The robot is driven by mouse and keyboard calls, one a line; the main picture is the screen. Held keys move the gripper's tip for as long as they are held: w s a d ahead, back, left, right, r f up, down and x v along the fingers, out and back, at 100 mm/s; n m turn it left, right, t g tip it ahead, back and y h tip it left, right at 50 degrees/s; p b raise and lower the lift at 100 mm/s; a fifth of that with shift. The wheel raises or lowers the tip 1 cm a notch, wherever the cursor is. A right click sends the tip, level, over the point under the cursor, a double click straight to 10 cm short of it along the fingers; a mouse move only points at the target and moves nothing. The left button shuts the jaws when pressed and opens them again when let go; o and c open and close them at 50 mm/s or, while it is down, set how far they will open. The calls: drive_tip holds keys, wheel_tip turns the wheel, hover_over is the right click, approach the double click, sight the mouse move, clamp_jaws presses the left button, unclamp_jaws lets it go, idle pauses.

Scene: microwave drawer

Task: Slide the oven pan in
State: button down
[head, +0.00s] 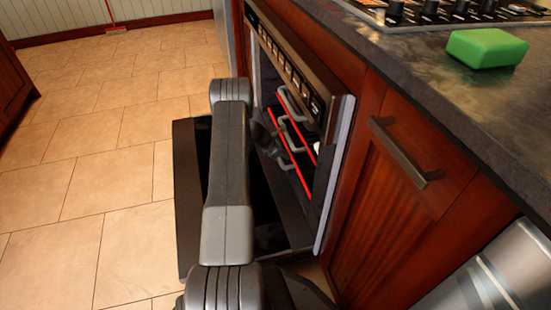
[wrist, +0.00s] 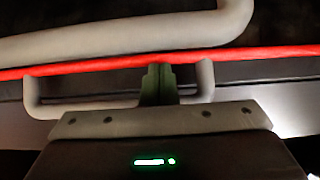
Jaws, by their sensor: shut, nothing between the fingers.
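The oven (head: 290,70) stands open in the cabinet front, with its door (head: 190,240) folded down. Inside it, red-edged pans or racks (head: 300,172) with grey loop handles (head: 292,149) show one above another. I cannot tell which is the oven pan. In the wrist view, my gripper (wrist: 158,72) is shut and empty. Its fingertips overlap a red front edge (wrist: 60,70) in the picture, between the sides of a grey handle (wrist: 85,110). A thicker grey handle (wrist: 120,35) crosses above. Contact is unclear. In the head view my arm hides part of the door and oven.
A counter (head: 430,90) with a green sponge (head: 486,47) and a stove top (head: 450,10) is at the upper right. A cabinet door with a metal handle (head: 403,155) is right of the oven. Tiled floor (head: 110,190) lies clear at left.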

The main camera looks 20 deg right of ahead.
drive_tip(key=shift+d, duration=0.25)
